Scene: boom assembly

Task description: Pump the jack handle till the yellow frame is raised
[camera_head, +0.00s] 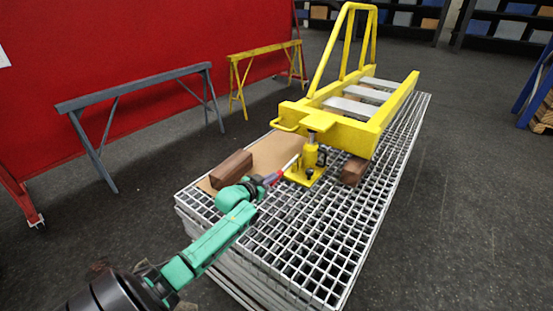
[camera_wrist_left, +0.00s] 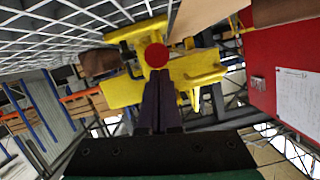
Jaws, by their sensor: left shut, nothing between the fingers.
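The yellow jack (camera_head: 310,158) stands upright on the grating under the near end of the yellow frame (camera_head: 347,127). Its handle (camera_head: 290,163), pale with a red grip, slants toward my left gripper (camera_head: 272,179). In the left wrist view the handle's round red end (camera_wrist_left: 157,54) faces me, with the yellow jack body (camera_wrist_left: 152,28) behind it. My left gripper's dark fingers (camera_wrist_left: 158,105) are shut together and empty, just short of or against the red end; I cannot tell whether they touch. The yellow frame also shows in the left wrist view (camera_wrist_left: 120,92). My right gripper is not in view.
A brown block (camera_head: 353,170) sits under the frame's near end. Another brown block (camera_head: 232,168) lies on a cardboard sheet (camera_head: 278,150) left of the jack. The grating (camera_head: 300,250) is clear at the near right. Grey (camera_head: 135,88) and yellow trestles (camera_head: 262,50) stand by the red wall.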

